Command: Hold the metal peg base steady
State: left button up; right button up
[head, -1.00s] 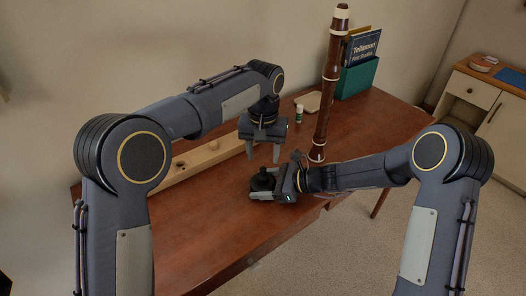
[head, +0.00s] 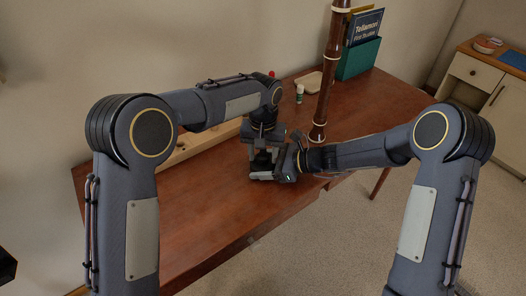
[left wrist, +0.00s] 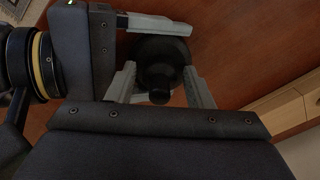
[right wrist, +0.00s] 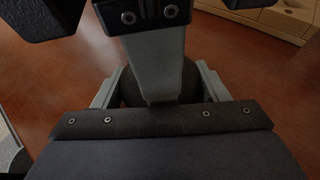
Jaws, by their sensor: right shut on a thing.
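The metal peg base is a dark, round, stepped piece with a knobbed upright peg, clearest in the left wrist view (left wrist: 160,60). It stands on the brown table, mostly hidden by the grippers in the head view. My right gripper (head: 258,172) is shut on it low down, coming from the right. My left gripper (head: 263,155) points down over it, its fingers open on either side of the peg (left wrist: 160,97), with gaps visible. In the right wrist view a left finger (right wrist: 155,65) blocks much of the base.
A tall brown woodwind instrument (head: 325,85) stands upright right of the grippers. A long pale wooden block (head: 205,137) lies behind my left arm. A small bottle (head: 299,93), a pale pad (head: 308,80) and a green book holder (head: 358,60) sit farther back. The front left table is clear.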

pick_arm(q)
jog(key=c, duration=0.9)
jog(key=o, duration=1.2)
jog(key=shift+r, duration=0.15)
notch_tip(320, 180, up, 12)
jog(key=shift+f, duration=0.1)
pick_arm(e)
jog(key=o, duration=2)
jog(key=shift+c, duration=0.2)
pick_arm(q)
jog(key=shift+r, duration=0.2)
pick_arm(e)
jog(key=shift+v, duration=3.9)
